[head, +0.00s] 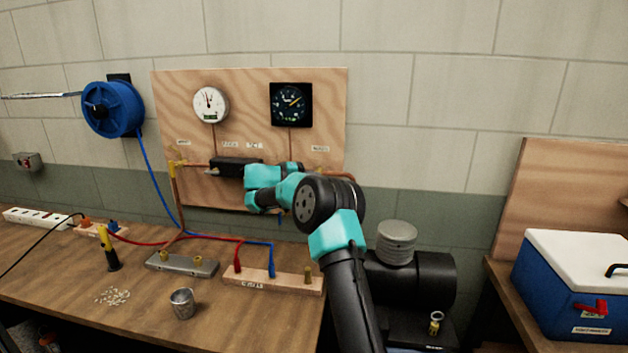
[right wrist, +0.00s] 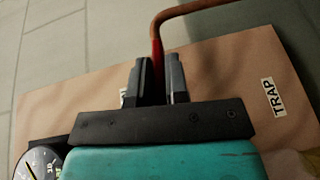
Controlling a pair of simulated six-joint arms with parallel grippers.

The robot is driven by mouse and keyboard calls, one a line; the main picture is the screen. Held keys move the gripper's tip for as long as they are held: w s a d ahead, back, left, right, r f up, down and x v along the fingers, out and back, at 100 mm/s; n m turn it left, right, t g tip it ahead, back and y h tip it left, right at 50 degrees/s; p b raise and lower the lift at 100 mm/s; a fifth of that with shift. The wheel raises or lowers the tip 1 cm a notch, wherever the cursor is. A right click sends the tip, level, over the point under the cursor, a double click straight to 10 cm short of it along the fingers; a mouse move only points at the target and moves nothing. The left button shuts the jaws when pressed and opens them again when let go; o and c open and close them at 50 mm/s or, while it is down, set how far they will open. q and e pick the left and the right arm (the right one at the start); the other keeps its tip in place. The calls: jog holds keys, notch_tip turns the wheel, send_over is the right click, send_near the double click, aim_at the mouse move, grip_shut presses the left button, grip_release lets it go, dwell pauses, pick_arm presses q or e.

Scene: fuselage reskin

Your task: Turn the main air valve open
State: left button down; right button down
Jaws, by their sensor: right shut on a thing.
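A narrow red part, apparently the valve handle (right wrist: 156,52), stands between the fingers of my right gripper (right wrist: 159,78) in the right wrist view. The gripper is shut on it. A copper pipe (right wrist: 192,10) bends away just above it; its curve also shows at the board's right edge in the head view (head: 343,176). In the head view my right arm crosses the lower right of the wooden board (head: 180,95) and hides most of the gripper and the valve. I cannot read the valve's angle. My left gripper is not in view.
A white gauge (head: 210,104) and a black gauge (head: 291,104) hang on the board. Below, the bench (head: 140,318) holds hoses, a metal cup (head: 183,303) and small pieces. A blue cooler (head: 560,290) stands right.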

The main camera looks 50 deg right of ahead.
jog(key=shift+g+h, duration=0.4)
jog(key=shift+g, duration=0.1)
jog(key=shift+n, duration=0.3)
jog(key=c, duration=1.2)
grip_release()
jog(key=shift+a, duration=0.1)
